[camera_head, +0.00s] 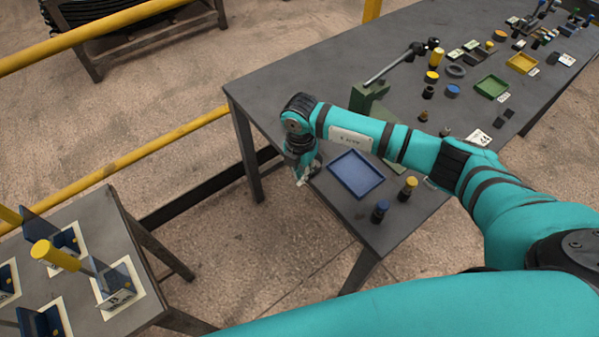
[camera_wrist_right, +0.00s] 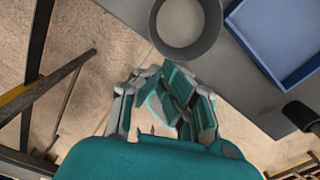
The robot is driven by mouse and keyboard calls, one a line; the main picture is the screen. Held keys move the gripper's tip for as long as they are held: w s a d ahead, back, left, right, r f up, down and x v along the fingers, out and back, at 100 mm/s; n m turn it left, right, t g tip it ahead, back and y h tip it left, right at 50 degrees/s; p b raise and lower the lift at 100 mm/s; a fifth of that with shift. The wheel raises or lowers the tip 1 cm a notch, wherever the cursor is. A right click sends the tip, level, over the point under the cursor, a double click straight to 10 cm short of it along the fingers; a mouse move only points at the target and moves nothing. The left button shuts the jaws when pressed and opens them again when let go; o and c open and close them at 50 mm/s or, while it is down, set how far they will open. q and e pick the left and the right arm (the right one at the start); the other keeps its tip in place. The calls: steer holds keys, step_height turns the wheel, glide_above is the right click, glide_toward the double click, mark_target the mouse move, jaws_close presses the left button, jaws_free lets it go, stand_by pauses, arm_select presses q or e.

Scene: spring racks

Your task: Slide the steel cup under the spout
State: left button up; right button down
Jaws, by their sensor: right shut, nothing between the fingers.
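A round, open grey vessel, seen from above, sits close to the table edge in the right wrist view; it looks like the steel cup (camera_wrist_right: 187,24). In the head view my right arm hides it. My right gripper (camera_head: 305,177) hangs at the near-left table edge in the head view. In the right wrist view its fingers (camera_wrist_right: 185,103) are together and empty, just outside the table edge and apart from the cup. I cannot make out a spout in either view. My left gripper is not in view.
A blue tray (camera_head: 355,174) lies right of my right gripper on the grey table (camera_head: 290,88). A green lever device (camera_head: 370,96) stands behind my arm. The table's far-left area is clear.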

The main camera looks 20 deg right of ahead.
steer(key=w+d+b, duration=0.1)
steer(key=w+d, duration=0.1)
steer(key=w+d+b, duration=0.2)
steer(key=d, duration=0.1)
steer(key=shift+w+d+f+b, duration=0.1)
steer(key=shift+w+f+b, duration=0.1)
steer(key=shift+b, duration=0.1)
steer(key=shift+w+d+r, duration=0.1)
steer(key=shift+w+d, duration=0.1)
steer(key=shift+w, duration=0.05)
steer(key=shift+r, duration=0.1)
